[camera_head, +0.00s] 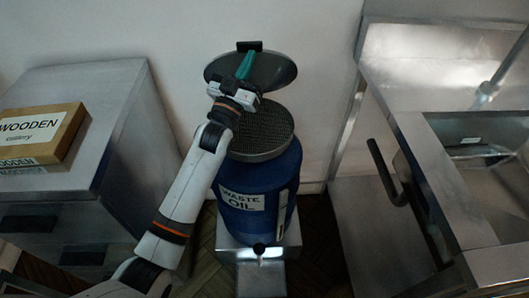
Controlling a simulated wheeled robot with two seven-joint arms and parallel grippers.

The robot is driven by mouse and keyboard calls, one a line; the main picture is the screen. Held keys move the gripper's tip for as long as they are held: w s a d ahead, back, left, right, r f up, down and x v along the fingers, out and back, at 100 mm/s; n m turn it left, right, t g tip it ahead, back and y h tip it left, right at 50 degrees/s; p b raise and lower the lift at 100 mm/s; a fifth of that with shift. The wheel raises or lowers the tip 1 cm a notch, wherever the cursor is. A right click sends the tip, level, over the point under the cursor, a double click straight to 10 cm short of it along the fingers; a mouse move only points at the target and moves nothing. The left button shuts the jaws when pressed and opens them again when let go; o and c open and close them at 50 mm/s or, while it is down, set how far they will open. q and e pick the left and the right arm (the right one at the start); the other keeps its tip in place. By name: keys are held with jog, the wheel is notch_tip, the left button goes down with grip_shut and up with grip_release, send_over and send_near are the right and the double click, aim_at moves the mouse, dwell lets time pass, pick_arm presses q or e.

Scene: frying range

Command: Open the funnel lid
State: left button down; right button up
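The round grey funnel lid (278,70) stands raised and tilted back behind the funnel. A black block (249,46) shows at its upper edge. The funnel (265,137) has a dark mesh top and sits on the blue waste oil barrel (268,180); its mesh is uncovered at the front and right. My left gripper (246,66) is in front of the lid, with its teal fingertip part overlapping the lid's face. I cannot tell whether it touches the lid or how far apart its fingers are. My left wrist hides part of the funnel's left side. My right gripper is not in view.
A metal cabinet (95,85) at the left bears a cardboard box (50,133) marked wooden cutlery. A steel counter with a sink basin (475,135) and a dark curved handle (385,172) stands at the right. The wall is close behind the lid.

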aim_at(246, 51)
pick_arm(q)
jog(key=w, duration=0.1)
jog(key=w+r, duration=0.1)
jog(key=w, duration=0.1)
jog(key=shift+w+r+b, duration=0.15)
jog(key=shift+r+b, duration=0.15)
jog(key=shift+r, duration=0.05)
jog(key=shift+w+a+r, duration=0.2)
jog(key=shift+w+r, duration=0.2)
jog(key=shift+w, duration=0.1)
